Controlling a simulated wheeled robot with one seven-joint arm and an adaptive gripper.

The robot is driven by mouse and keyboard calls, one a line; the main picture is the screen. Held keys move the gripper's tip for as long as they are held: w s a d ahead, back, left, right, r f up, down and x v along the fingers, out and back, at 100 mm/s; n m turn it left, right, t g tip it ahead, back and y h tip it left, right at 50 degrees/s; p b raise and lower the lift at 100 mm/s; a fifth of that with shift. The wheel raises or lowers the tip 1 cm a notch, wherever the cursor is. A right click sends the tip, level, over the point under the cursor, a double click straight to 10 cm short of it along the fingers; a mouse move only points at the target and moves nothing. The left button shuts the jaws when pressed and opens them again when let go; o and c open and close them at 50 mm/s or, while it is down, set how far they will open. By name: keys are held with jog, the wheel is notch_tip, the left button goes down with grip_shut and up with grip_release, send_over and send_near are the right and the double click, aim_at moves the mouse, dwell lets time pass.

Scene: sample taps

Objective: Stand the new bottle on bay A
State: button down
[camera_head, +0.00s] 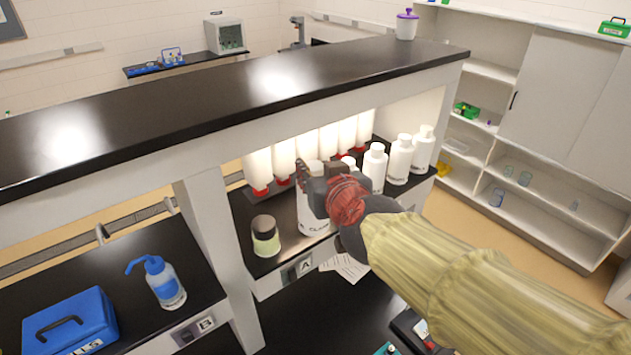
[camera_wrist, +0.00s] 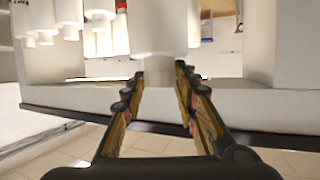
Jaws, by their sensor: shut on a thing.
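My gripper (camera_head: 325,190) is shut on a white bottle (camera_head: 313,218) with dark lettering, partly hidden behind the gripper. The bottle looks upright and is at the front of bay A, whose black shelf (camera_head: 284,250) carries the A label (camera_head: 305,266). I cannot tell whether its base touches the shelf. In the wrist view, the fingers (camera_wrist: 160,78) close on the white bottle (camera_wrist: 158,35), which fills the upper middle.
Several inverted white bottles with red tips (camera_head: 258,168) hang behind. The black upper ledge (camera_head: 270,85) overhangs the bay. Bay B (camera_head: 195,330) is lower left.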

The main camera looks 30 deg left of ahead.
jog(key=w+a+f+b, duration=0.4)
jog(key=w+a+f, duration=0.2)
jog(key=w+f, duration=0.4)
jog(key=shift+w+f, duration=0.25)
jog(key=shift+f, duration=0.7)
jog(key=shift+d, duration=0.1)
jog(key=shift+f+b, duration=0.1)
jog(key=shift+b, duration=0.25)
jog(key=c, duration=1.4)
grip_release()
jog(key=shift+f, duration=0.15)
